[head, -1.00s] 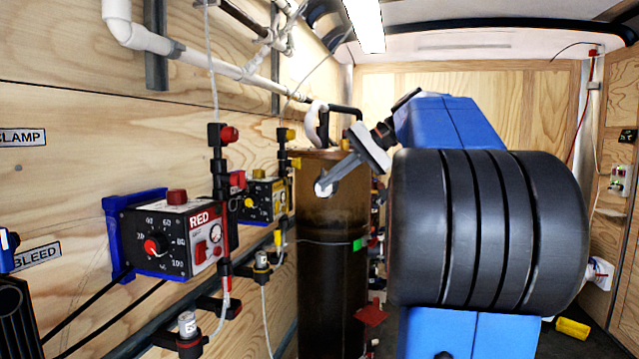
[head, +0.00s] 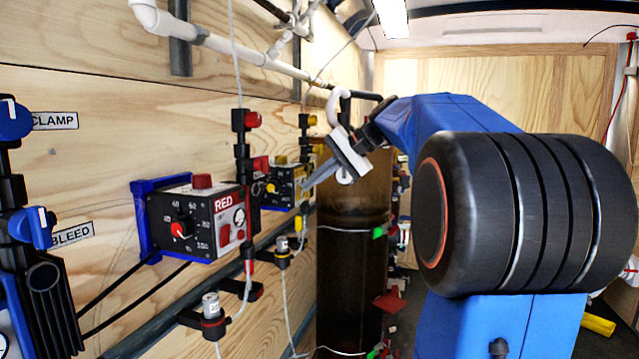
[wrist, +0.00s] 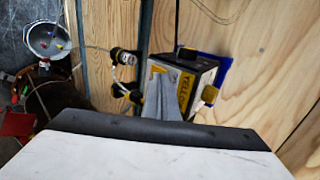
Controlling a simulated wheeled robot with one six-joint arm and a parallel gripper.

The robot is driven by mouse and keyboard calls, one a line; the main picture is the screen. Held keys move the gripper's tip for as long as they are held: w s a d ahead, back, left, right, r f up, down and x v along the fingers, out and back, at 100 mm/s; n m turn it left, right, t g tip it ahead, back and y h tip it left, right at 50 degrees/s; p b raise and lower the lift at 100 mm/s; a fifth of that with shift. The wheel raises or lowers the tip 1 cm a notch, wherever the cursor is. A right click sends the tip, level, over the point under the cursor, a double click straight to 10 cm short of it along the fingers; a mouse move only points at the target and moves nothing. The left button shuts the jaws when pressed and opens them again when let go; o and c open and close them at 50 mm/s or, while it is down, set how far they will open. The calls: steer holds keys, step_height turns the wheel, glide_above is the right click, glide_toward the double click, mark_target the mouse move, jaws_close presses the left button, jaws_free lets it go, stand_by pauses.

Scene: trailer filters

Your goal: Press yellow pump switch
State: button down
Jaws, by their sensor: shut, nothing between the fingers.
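The yellow pump box (head: 284,190) is a dark box with a yellow-marked front, on the left wall behind the red pump. In the wrist view the yellow pump box (wrist: 202,72) shows its YELLOW label and yellow knobs. My gripper (head: 308,184) is shut and empty, its fingers pointing down-left at the box. In the wrist view my gripper (wrist: 172,100) overlaps the labelled face beside the lettering. The switch on that face is hidden behind the fingers or too small to make out. I cannot tell whether the fingertips touch the box.
The red pump box (head: 200,222) sits nearer on the same wall, left of my gripper. A tall brown cylinder (head: 352,265) stands behind my gripper. Tubing, fittings and a white pipe (head: 240,65) run along the wall. CLAMP and BLEED valves are at far left.

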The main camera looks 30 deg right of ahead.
stand_by(0.3)
steer(key=shift+w+a+r, duration=0.2)
steer(key=shift+w+a, duration=0.1)
steer(key=shift+w, duration=0.1)
steer(key=shift+r, duration=0.2)
steer(key=shift+r, duration=0.6)
steer(key=shift+s, duration=0.1)
